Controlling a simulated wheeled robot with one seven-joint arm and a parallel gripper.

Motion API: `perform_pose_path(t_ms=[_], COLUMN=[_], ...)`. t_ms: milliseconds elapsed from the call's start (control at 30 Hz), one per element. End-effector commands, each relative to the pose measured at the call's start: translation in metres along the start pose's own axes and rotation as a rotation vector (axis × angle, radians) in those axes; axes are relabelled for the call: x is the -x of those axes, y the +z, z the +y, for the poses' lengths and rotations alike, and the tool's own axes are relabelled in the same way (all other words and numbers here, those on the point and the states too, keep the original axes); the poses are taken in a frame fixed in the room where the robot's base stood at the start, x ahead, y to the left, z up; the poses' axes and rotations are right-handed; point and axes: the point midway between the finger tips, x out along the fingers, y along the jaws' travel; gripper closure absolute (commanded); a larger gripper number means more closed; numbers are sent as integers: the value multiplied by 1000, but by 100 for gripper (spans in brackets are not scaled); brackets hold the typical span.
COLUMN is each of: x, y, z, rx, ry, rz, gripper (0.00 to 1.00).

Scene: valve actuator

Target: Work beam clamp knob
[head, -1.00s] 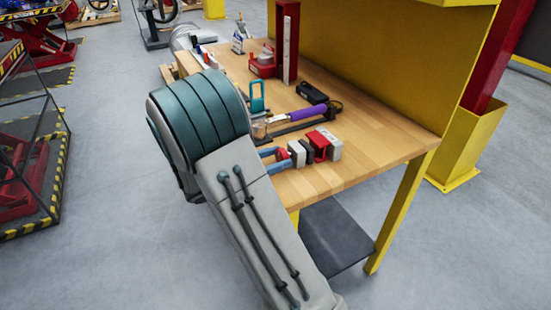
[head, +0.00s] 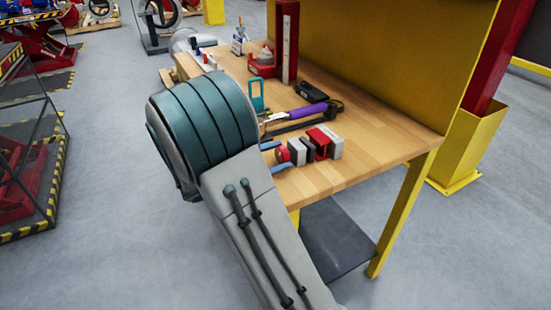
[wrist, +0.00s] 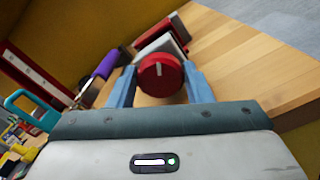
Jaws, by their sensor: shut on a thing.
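The beam clamp is a block of red, grey and dark parts (head: 322,145) near the front edge of the wooden bench. Its round red knob (head: 282,155) faces my arm. In the wrist view the knob (wrist: 160,75) shows its face with a pale line mark, close to upright. My gripper (wrist: 160,78) has one blue finger on each side of the knob and is shut on it. In the head view my gripper (head: 277,157) shows only its blue fingertips; my arm hides the rest. The clamp body behind the knob is partly hidden in the wrist view.
A bar tool with a purple handle (head: 307,111) lies just behind the clamp. A teal padlock-like item (head: 257,97), a black device (head: 311,92) and a red post (head: 287,45) stand farther back. The bench top (head: 385,150) is clear right of the clamp.

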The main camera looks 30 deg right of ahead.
Motion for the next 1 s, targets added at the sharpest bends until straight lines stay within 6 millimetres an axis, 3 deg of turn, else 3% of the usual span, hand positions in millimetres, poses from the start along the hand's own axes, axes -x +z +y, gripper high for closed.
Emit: perform_pose_path(t_ms=[400, 433, 500, 833, 1000], x=[0, 0, 0, 2, 23], y=[0, 0, 0, 0, 0], z=[0, 0, 0, 0, 1], rx=[-8, -8, -8, -8, -8], ry=[0, 0, 0, 1, 4], rz=[0, 0, 0, 1, 2], gripper=[77, 52, 33, 33, 33])
